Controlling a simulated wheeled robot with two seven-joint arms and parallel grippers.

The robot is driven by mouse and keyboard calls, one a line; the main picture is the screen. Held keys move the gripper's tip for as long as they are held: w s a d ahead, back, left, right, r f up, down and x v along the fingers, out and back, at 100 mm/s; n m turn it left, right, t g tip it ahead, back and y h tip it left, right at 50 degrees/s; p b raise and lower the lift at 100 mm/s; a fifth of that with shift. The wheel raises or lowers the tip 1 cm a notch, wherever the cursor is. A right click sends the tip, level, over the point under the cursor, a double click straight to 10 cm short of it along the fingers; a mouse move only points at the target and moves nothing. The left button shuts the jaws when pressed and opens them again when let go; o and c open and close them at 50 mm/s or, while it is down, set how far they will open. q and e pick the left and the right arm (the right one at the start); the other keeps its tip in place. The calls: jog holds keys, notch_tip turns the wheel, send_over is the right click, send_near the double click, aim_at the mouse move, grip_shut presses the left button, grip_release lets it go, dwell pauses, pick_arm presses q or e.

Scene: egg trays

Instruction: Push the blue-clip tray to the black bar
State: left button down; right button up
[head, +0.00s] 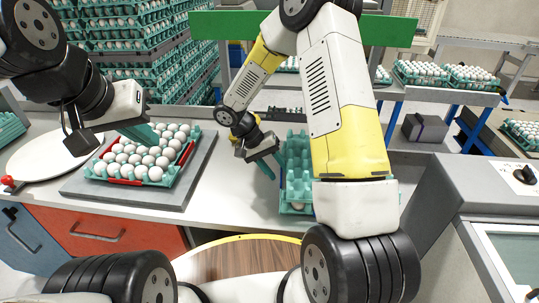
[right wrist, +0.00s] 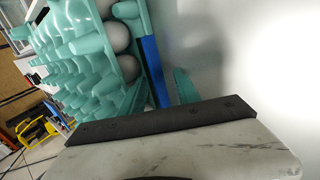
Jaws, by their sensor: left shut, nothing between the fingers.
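A teal egg tray (head: 297,170) stands on the white table right of centre, its right part hidden behind my right arm. In the right wrist view the tray (right wrist: 75,65) shows with white eggs along its edge and a blue clip (right wrist: 152,70) on its side. My right gripper (head: 266,168) is low at the tray's left side, a small gap between them; its finger spread cannot be made out. My left gripper (head: 140,134) is shut and empty over the red-clip tray's far left corner. I cannot make out the black bar with certainty.
The red-clip tray (head: 125,181), full of eggs, sits on a grey board (head: 192,180) at the left. A white round plate (head: 45,157) is further left. Bare table lies between the board and the teal tray. A grey machine (head: 480,215) stands at the right.

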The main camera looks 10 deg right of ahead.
jog(key=v, duration=0.7)
jog(key=shift+a+r, duration=0.25)
jog(key=shift+r, duration=0.05)
jog(key=shift+w, duration=0.1)
jog(key=s+d+r+n+t+y, duration=0.1)
jog(key=s+d+r+t+y, duration=0.1)
jog(key=s+r, duration=0.7)
jog(key=s+d+r+n+t+y, duration=0.2)
jog(key=s+r+t+y, duration=0.3)
jog(key=s+r, duration=0.4)
jog(key=shift+s+d+r+t+y, duration=0.3)
jog(key=shift+s+d+r+y, duration=0.25)
jog(key=shift+r, duration=1.1)
jog(key=shift+w+a, duration=0.1)
jog(key=shift+w, duration=0.05)
